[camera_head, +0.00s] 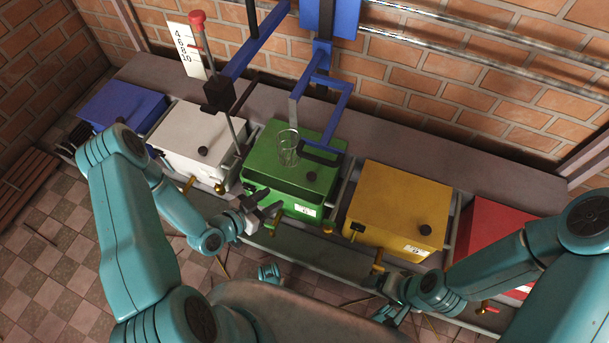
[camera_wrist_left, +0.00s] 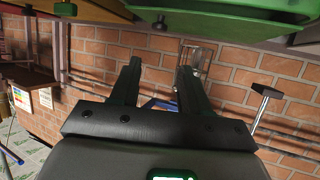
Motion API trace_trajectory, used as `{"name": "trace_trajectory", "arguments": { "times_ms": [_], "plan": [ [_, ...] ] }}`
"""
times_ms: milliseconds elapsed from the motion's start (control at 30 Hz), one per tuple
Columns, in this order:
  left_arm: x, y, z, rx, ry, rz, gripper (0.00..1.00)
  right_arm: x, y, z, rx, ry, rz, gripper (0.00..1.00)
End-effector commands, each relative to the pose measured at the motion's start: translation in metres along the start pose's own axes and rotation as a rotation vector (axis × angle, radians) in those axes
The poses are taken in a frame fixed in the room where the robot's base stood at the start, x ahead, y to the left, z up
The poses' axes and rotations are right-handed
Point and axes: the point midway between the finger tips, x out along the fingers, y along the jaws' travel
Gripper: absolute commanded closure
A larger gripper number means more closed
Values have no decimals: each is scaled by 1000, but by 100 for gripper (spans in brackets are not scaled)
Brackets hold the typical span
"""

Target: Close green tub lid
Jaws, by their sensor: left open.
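The green tub (camera_head: 275,198) stands in the middle of the row in the head view. Its flat green lid (camera_head: 268,160) lies over the top, with a dark knob (camera_head: 311,176); I cannot tell whether it is fully down. My left gripper (camera_head: 264,202) is open and empty at the tub's front left, close to its front face. In the left wrist view, the left gripper's two dark fingers (camera_wrist_left: 160,70) are apart with nothing between them, and the green tub (camera_wrist_left: 215,20) fills the top edge. My right gripper's fingers are not clear at the end of the right arm.
A clear glass beaker (camera_head: 288,147) appears over the green lid, near a blue bracket (camera_head: 325,90). A white tub (camera_head: 190,135) and blue tub (camera_head: 120,105) stand to the left. A yellow tub (camera_head: 395,205) and red tub (camera_head: 500,235) stand to the right. Brass taps line the front.

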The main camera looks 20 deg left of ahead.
Motion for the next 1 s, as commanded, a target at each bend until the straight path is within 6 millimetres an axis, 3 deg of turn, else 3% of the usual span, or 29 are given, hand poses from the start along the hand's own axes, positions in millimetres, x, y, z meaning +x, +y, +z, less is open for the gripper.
{"name": "trace_trajectory", "arguments": {
  "times_ms": [600, 800, 1000],
  "plan": [
    [135, 1, 1, 4, 3, 5, 54, 33, 16, -7, 16, 15, 2, 16],
    [157, -1, 0, 1, 1, 4, 54, 37, 19, -9, 21, 21, 2, 16],
    [162, -2, -2, 0, 1, 3, 54, 37, 19, -9, 22, 22, 2, 16]
  ]
}}
